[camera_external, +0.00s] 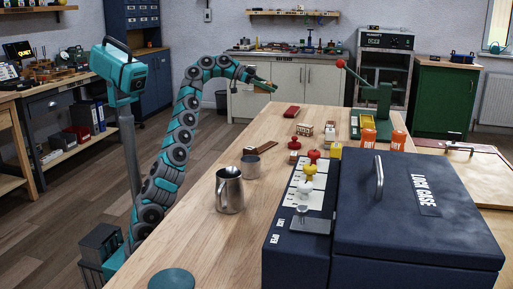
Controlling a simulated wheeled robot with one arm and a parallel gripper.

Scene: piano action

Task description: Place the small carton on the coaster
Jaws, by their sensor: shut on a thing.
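My gripper (270,87) is at the end of my raised arm, near the far left end of the wooden table, above the tabletop level. Small cream box-like things, one at the left (304,130) and one at the right (330,128), stand mid-table. A flat teal disc (172,280) at the near left of the table may be the coaster; the frame's bottom edge cuts it off.
A dark blue lock case (415,215) fills the near right. Orange cans (368,137), a dark red block (292,112) and a green lever press (376,100) stand farther back.

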